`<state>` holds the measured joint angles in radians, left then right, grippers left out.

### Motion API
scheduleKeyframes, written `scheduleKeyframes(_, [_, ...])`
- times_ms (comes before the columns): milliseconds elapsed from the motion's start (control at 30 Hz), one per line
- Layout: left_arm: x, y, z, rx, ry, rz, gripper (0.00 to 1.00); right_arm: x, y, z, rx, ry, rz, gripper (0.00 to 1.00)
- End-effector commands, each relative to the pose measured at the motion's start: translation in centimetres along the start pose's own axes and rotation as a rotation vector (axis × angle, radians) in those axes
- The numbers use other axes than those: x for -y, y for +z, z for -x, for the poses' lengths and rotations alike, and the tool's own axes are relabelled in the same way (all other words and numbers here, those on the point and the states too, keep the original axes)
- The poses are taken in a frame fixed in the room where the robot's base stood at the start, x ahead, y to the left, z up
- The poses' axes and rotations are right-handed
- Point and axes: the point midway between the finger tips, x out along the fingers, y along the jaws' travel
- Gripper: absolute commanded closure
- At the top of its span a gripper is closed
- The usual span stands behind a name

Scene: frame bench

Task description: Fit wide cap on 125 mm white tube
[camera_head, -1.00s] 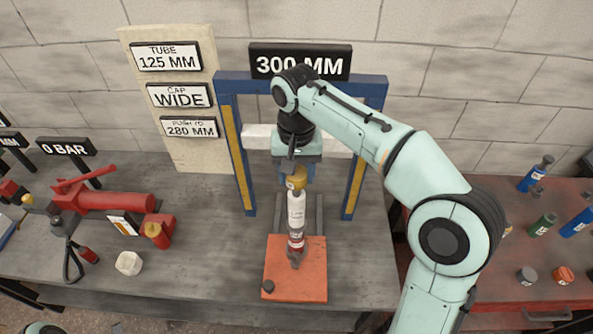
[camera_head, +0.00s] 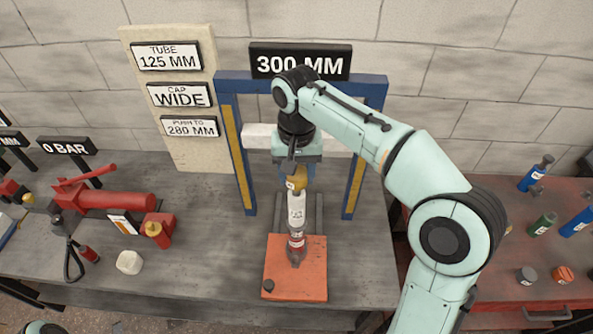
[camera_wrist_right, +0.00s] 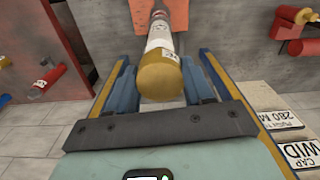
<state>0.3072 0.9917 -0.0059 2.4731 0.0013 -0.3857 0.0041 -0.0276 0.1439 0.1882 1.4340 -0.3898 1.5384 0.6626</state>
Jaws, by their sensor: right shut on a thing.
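The white tube (camera_head: 297,210) stands upright over the orange plate (camera_head: 282,282), with a red band and a grey end below it. The yellow cap (camera_head: 297,179) is at its top; whether it is fully seated I cannot tell. My right gripper (camera_head: 297,172) comes down from above and is shut on the yellow cap. In the right wrist view the cap (camera_wrist_right: 160,80) lies between the blue fingers, in line with the white tube (camera_wrist_right: 160,36). My left gripper is out of view.
A blue press frame (camera_head: 232,85) with yellow-striped posts surrounds the tube. A red hand pump (camera_head: 110,200) and a pale block (camera_head: 129,262) are on the left. A red table (camera_head: 500,270) at right holds bottles and caps. Signs (camera_head: 170,57) hang behind.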

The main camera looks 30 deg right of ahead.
Motion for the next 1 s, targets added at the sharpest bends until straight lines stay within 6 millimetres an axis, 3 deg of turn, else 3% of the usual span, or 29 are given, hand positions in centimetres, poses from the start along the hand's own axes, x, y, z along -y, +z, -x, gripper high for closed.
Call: scheduleKeyframes(1000, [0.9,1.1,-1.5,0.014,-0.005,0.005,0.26,0.0,0.0,-2.7,0.001,0.001,0.0,0.83])
